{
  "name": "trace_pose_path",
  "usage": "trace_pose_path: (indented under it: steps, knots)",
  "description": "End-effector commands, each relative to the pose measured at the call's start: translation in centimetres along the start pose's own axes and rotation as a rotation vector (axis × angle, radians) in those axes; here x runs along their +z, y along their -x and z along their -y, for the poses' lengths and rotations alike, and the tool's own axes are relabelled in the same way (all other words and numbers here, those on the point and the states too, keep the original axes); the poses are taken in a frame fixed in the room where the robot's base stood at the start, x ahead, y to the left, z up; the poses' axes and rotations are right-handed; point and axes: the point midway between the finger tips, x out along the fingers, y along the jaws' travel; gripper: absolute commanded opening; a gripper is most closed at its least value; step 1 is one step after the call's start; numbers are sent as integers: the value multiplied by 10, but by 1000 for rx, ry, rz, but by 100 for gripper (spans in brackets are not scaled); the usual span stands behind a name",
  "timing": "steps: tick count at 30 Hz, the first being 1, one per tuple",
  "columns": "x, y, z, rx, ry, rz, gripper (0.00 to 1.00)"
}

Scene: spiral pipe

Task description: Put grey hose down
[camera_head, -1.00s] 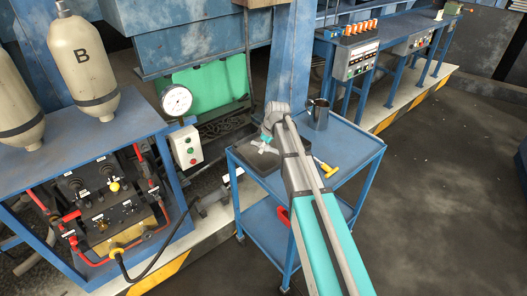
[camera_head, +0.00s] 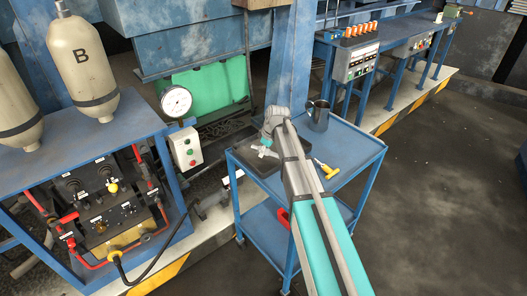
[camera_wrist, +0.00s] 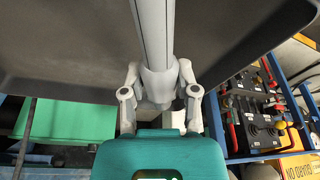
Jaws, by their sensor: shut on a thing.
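My gripper (camera_wrist: 160,100) is shut on the grey hose (camera_wrist: 153,35), a smooth light grey tube with a dark line along it and a wider end between the fingers. In the wrist view the hose runs up and out of the picture in front of a dark grey tray (camera_wrist: 70,60). In the head view my gripper (camera_head: 264,151) points down over this tray (camera_head: 291,169), on the top shelf of a blue cart. There the hose cannot be told apart from the pale fingers. I cannot tell whether the hose touches the tray.
The blue cart (camera_head: 350,167) also carries a metal jug (camera_head: 318,116) and a yellow-handled tool (camera_head: 327,168). A red object (camera_head: 283,214) lies on its lower shelf. A control panel (camera_head: 105,205) with red hoses stands at left. Open floor (camera_head: 440,190) lies to the right.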

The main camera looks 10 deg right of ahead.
Motion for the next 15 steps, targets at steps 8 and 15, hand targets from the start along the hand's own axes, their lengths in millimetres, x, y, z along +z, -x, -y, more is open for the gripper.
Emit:
trace_pose_path:
  steps: [8, 15]
  knots:
    - [0, 0, 0, 0, 0, 0, 73]
    - [0, 0, 0, 0, 0, 0, 74]
